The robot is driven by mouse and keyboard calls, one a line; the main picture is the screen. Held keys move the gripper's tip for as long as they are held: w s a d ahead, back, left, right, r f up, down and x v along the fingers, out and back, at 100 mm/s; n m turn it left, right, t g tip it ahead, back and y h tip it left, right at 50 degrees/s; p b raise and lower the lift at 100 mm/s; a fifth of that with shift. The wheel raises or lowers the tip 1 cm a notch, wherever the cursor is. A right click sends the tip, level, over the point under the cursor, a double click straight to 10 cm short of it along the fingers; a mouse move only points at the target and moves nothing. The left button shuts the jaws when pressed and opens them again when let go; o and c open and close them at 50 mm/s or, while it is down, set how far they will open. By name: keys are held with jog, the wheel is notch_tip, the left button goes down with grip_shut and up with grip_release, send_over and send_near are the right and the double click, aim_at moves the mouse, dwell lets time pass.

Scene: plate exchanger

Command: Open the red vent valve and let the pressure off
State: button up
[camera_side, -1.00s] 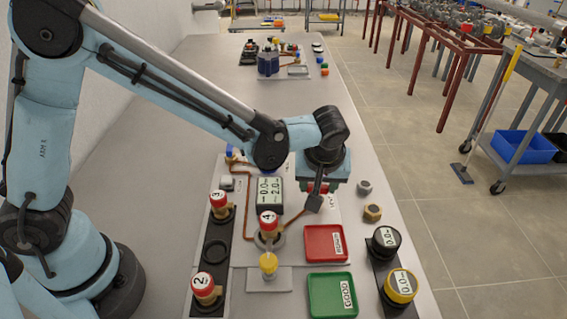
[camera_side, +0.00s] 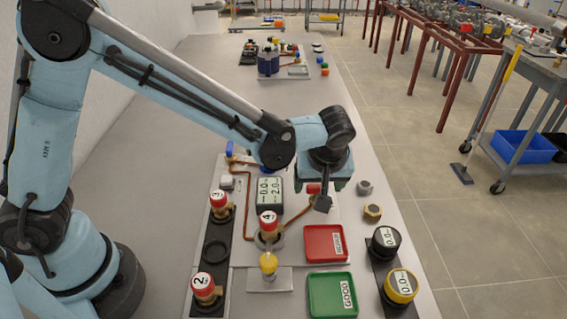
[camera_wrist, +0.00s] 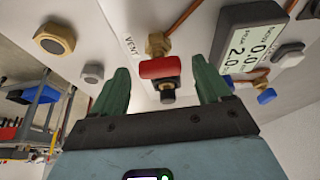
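The red vent valve handle (camera_wrist: 160,67) sits on a brass fitting beside the VENT label in the wrist view. It lies crosswise between the two green fingers of my gripper (camera_wrist: 161,76). The fingers are open, one on each side of the handle, with gaps showing. In the side view, a bit of the red handle (camera_side: 313,188) shows under my gripper (camera_side: 323,200), which hides the rest. The gauge display (camera_wrist: 250,45) stands right of the valve in the wrist view and reads 0.0 and 2.0. It also shows in the side view (camera_side: 270,193).
Red-capped numbered parts (camera_side: 219,200) stand on the left. A brass nut (camera_side: 372,212) and a grey nut (camera_side: 364,187) lie right of my gripper. Copper pipe runs near the valve.

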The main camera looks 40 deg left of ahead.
jog(key=v, duration=1.2)
jog(key=shift+a+r, duration=0.1)
jog(key=shift+a, duration=0.05)
jog(key=s+a+m+t+h, duration=0.1)
jog(key=s+a+m, duration=0.3)
jog(key=a, duration=0.4)
jog(key=s+a+f+m+t+h, duration=0.1)
jog(key=s+a+m+t+h, duration=0.1)
jog(key=s+a+m, duration=0.3)
jog(key=a+t, duration=0.1)
jog(key=a, duration=0.3)
jog(key=shift+s+f, duration=0.15)
jog(key=shift+s, duration=0.25)
dwell(2.7)
